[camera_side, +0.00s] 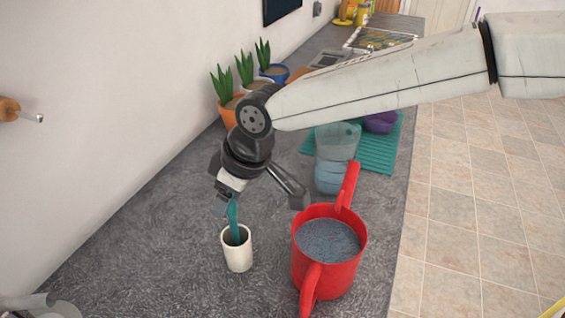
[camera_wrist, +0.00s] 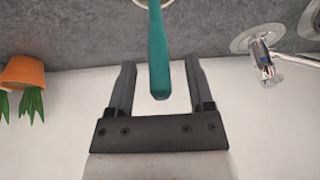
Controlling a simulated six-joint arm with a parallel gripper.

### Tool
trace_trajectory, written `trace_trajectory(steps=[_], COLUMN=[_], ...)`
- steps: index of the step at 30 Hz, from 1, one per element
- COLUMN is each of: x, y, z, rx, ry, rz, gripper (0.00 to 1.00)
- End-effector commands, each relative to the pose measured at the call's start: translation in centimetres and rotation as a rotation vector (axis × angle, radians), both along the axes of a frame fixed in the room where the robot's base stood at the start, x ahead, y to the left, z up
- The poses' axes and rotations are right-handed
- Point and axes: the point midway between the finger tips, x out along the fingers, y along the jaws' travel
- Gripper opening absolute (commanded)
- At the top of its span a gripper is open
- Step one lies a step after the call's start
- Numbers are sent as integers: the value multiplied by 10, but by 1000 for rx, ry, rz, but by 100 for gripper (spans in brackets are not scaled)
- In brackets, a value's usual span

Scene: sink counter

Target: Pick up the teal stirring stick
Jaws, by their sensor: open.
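The teal stirring stick (camera_side: 234,221) stands in a small white cup (camera_side: 238,252) on the dark counter, with its upper part sticking out. In the wrist view the stick (camera_wrist: 158,55) reaches down between the two fingers, and the cup's rim (camera_wrist: 143,3) shows at the top edge. My gripper (camera_side: 219,204) is above the cup in the side view, its fingers beside the stick's top. In the wrist view my gripper (camera_wrist: 158,78) is open, with a visible gap between the stick and each finger. The wrist hides the stick's top end in the side view.
A red two-handled pot (camera_side: 325,270) of water stands right of the cup. Behind it are a clear container (camera_side: 336,160) and a teal mat (camera_side: 379,150). Potted plants (camera_side: 232,108) line the wall at left. The counter left of the cup is clear.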

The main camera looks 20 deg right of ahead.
Motion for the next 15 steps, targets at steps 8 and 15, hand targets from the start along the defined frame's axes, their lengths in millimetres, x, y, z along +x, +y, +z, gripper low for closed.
trace_trajectory(steps=[8,15], x=[0,0], y=[0,0], z=[0,0], rx=[0,0], ry=[0,0], rz=[0,0], gripper=[68,0])
